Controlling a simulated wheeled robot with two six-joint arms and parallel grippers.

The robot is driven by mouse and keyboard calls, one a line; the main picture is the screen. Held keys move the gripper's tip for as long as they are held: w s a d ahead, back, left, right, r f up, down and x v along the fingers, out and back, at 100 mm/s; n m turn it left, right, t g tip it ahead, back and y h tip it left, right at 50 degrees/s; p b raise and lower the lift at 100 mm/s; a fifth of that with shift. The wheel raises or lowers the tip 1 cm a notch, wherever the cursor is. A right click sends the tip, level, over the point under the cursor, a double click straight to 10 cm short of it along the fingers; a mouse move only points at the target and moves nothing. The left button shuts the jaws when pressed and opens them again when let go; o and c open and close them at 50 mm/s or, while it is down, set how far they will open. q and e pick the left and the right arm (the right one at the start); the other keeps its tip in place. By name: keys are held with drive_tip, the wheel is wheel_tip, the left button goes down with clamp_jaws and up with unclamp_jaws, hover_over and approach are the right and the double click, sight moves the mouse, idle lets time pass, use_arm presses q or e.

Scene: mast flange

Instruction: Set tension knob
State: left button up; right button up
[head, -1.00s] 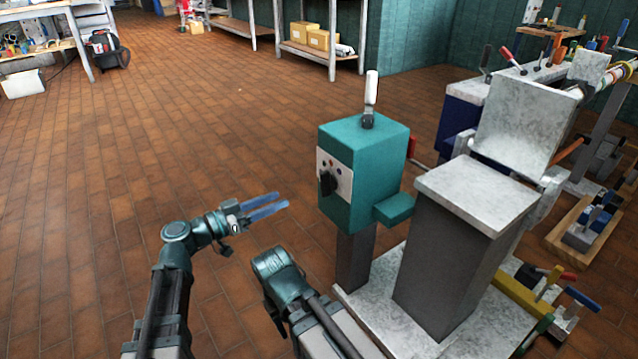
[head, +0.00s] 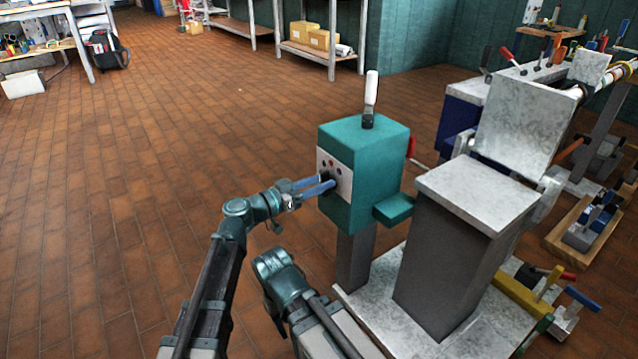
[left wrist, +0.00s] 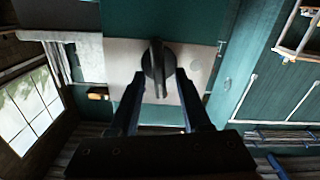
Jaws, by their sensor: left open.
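The teal control box (head: 370,175) stands on a grey post, with a white panel (head: 345,184) on its left-facing side. The black tension knob (left wrist: 158,66) shows in the left wrist view as a round dial with a raised bar. In the head view it is mostly hidden behind the fingers. My left gripper (head: 322,184) is open at the panel. In the left wrist view its two fingertips (left wrist: 161,78) lie on either side of the knob; I cannot tell whether they touch it.
A white-handled lever (head: 371,95) stands on top of the box. A red-handled lever (head: 412,148) is behind it. A grey block with a pale top (head: 475,195) stands to the right on the pale base plate.

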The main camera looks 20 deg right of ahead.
use_arm(q)
clamp_jaws()
drive_tip(key=shift+n, duration=0.3)
idle(0.3)
drive_tip(key=shift+w+a+f+n+b, duration=0.1)
drive_tip(key=shift+w+f+n+b, duration=0.1)
drive_tip(key=shift+n, duration=2.3)
drive_tip(key=shift+w+f+n+b, duration=0.1)
drive_tip(key=shift+f+n+b, duration=0.05)
drive_tip(key=shift+n, duration=2.35)
drive_tip(key=shift+w+a+f+n+b, duration=0.1)
drive_tip(key=shift+f+n+b, duration=0.1)
drive_tip(key=shift+n, duration=2.6)
